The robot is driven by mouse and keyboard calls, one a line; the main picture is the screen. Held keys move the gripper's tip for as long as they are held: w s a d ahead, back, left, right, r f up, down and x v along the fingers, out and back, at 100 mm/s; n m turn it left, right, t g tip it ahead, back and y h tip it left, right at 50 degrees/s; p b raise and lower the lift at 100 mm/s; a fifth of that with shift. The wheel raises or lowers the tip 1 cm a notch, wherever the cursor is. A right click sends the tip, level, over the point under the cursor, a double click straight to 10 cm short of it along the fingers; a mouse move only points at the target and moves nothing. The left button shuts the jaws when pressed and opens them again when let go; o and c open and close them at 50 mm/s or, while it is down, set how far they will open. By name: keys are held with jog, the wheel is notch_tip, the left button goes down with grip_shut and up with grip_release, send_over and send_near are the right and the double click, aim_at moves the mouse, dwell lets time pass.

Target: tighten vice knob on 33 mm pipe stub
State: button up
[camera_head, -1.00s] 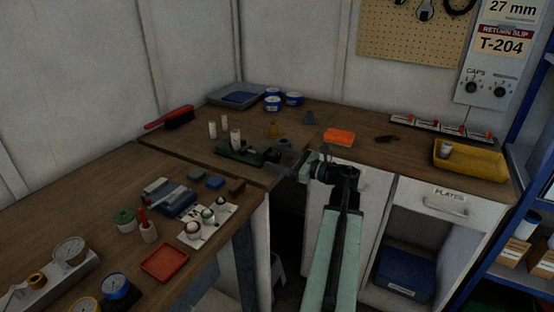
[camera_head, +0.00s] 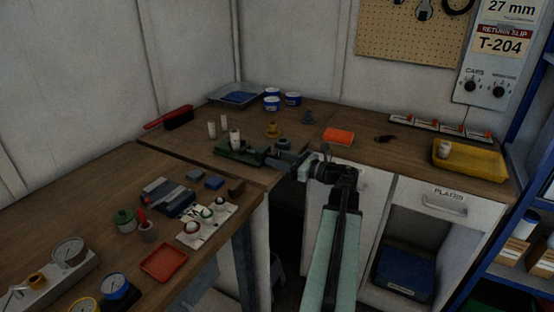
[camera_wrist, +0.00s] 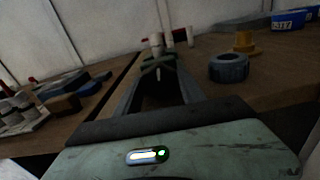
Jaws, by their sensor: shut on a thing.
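The small green vice (camera_head: 240,153) stands on the bench near the inner corner. A pale pipe stub (camera_head: 235,138) stands upright at it, and it also shows beyond the fingers in the wrist view (camera_wrist: 157,42). My gripper (camera_head: 280,160) reaches in from the right at bench height, level with the near end of the vice. In the wrist view my gripper's two dark fingers (camera_wrist: 159,74) run forward and end at the green vice (camera_wrist: 160,62). They are shut on the vice knob, which is mostly hidden between the fingertips.
More pale stubs (camera_head: 212,129) stand behind the vice. A yellow flanged part (camera_head: 272,130) and a dark blue-grey ring (camera_wrist: 229,68) are right of the fingers. An orange block (camera_head: 339,136) and a yellow tray (camera_head: 470,160) lie farther right. A white holder (camera_head: 208,224) occupies the left bench.

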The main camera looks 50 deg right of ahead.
jog(key=shift+m, duration=2)
jog(key=o, duration=1.4)
jog(key=shift+s, duration=0.1)
